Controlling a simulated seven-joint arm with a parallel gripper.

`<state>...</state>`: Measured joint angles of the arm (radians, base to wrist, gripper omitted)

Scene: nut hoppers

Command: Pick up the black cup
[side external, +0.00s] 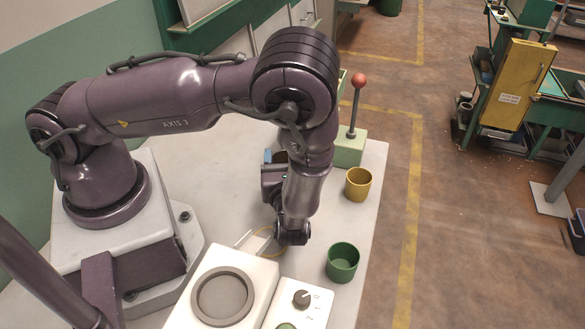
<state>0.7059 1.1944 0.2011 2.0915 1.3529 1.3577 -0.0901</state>
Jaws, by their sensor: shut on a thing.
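My gripper (270,158) is beside my forearm, over the far part of the pale table, and is partly hidden by my own wrist. It is shut on a dark cup (281,157), which looks like the black cup. Only a small part of this cup shows between the gripper and the forearm. I cannot tell whether it touches the table.
A yellow cup (358,184) and a green cup (342,262) stand near the table's right edge. A green box with a red-knobbed lever (350,147) is at the back. A white block with a round recess (222,296) and a knob panel (301,300) are in front.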

